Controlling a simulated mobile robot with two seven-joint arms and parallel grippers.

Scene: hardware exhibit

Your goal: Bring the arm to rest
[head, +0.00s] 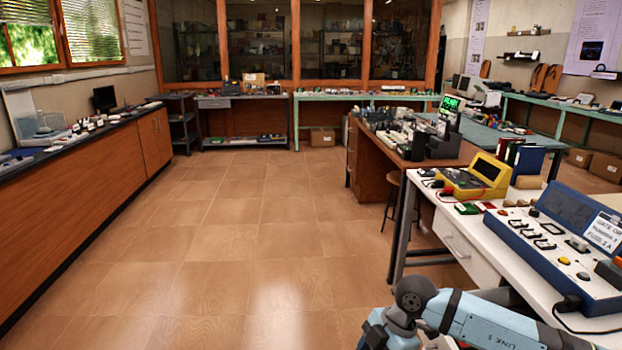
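One of my arms (480,318), light blue with a dark grey joint, shows at the bottom right, low in front of the white workbench (432,212). It is probably my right arm, since it lies on the right side of the view. The arm is bent at the grey joint, and its left end runs out of the bottom edge. No gripper fingers show. My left arm and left gripper are not in view.
A blue control box (545,250) and a yellow device (475,178) stand on the white workbench, close to my arm. A stool (393,180) stands beside a brown desk (378,165). A long wooden cabinet (80,200) lines the left. The tiled floor (240,240) between is clear.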

